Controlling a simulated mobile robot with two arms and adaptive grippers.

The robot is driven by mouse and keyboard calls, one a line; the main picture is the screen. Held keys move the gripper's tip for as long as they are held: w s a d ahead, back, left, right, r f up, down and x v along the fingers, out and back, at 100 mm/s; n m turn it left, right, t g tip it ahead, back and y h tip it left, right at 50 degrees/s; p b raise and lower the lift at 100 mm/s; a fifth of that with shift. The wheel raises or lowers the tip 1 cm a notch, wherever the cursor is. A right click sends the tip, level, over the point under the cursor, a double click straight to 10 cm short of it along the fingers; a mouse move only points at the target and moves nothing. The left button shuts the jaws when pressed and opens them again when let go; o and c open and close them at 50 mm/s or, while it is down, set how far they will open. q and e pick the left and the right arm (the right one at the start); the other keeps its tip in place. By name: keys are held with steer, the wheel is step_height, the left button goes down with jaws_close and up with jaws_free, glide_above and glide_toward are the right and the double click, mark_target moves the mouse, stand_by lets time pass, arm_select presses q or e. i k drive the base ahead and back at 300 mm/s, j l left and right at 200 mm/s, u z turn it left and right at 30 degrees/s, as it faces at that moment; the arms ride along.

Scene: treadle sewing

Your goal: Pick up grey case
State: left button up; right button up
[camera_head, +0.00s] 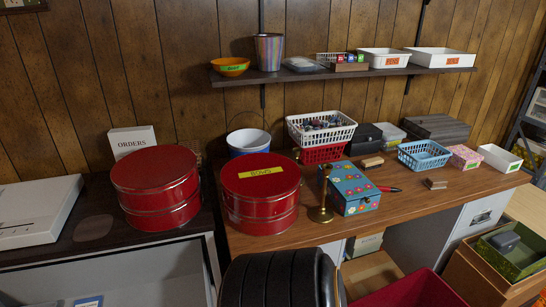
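A small dark grey case (505,241) lies inside an open green patterned box (520,263) at the lower right. A larger dark grey box (436,129) with a wood-like grain stands at the back of the brown desk (425,208). A flat grey case (303,65) lies on the wall shelf. I cannot tell which of these is the task's grey case. Neither of my grippers shows in the head view, so nothing is seen held.
The desk's front right is mostly clear. A red bin (410,291) stands below.

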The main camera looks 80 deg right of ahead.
mark_target(505, 243)
steer(key=z, duration=4.4)
steer(key=i+l+z, duration=0.3)
steer(key=i+l, duration=0.35)
steer(key=l, duration=0.35)
steer(key=i+l+z, duration=0.35)
steer(key=i+l, duration=0.4)
steer(key=i+l+u, duration=0.2)
steer(key=i, duration=0.3)
steer(key=i+u, duration=0.15)
steer(key=i, duration=0.35)
steer(key=i+l+u, duration=0.2)
steer(key=i, duration=0.25)
steer(key=i+l+u, duration=0.15)
steer(key=i+l, duration=0.15)
steer(key=i, duration=0.15)
